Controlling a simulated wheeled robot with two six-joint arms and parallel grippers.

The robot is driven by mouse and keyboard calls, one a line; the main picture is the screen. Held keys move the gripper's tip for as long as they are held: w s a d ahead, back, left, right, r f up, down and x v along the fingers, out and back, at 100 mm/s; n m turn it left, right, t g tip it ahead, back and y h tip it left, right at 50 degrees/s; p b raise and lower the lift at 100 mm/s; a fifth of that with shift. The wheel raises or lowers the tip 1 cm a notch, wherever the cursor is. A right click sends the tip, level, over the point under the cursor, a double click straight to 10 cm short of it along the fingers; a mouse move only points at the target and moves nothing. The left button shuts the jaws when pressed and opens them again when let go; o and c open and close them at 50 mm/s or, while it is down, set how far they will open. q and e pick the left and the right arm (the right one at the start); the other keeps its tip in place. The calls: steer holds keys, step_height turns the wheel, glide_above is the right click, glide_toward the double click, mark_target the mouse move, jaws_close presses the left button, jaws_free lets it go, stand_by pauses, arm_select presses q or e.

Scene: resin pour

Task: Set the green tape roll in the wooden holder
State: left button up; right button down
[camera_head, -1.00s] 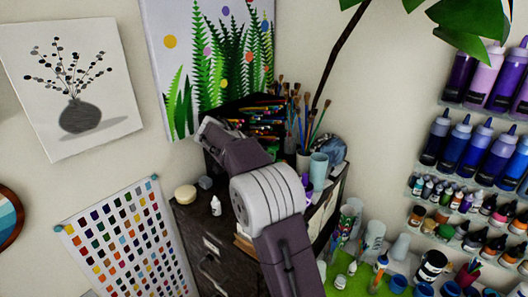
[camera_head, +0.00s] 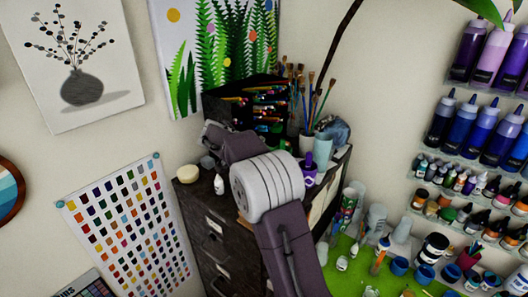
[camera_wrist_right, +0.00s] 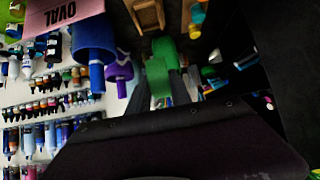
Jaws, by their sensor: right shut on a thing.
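In the right wrist view, a green object that looks like the tape roll (camera_wrist_right: 165,50) sits at the fingertips of my right gripper (camera_wrist_right: 173,78). The gripper is shut on it. A light brown wooden piece, which looks like the wooden holder (camera_wrist_right: 146,14), shows at the top edge just beyond the green roll, apart from it in the picture. In the head view my right arm reaches over the dark cabinet, and its links hide the gripper, the roll and the holder. My left gripper is in neither view.
The dark cabinet (camera_head: 215,245) carries a white bottle (camera_head: 219,184), a cream round item (camera_head: 187,173), a purple bottle (camera_head: 308,165), a pencil rack (camera_head: 245,103) and brushes in a cup. A purple bottle (camera_wrist_right: 118,70) and a blue one (camera_wrist_right: 95,40) show near my right gripper.

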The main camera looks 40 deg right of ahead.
steer(key=f, duration=0.1)
steer(key=f+b, duration=0.1)
steer(key=f, duration=0.1)
steer(key=f+b, duration=0.1)
steer(key=shift+d+f, duration=0.25)
step_height(320, 180, down, 4)
steer(key=b, duration=0.4)
steer(key=shift+a+r+b, duration=0.1)
steer(key=shift+r+b, duration=0.1)
steer(key=shift+b, duration=0.1)
steer(key=shift+f+b, duration=0.2)
steer(key=shift+b, duration=0.1)
steer(key=c, duration=1.1)
jaws_free()
steer(key=shift+o, duration=0.3)
steer(key=o, duration=0.4)
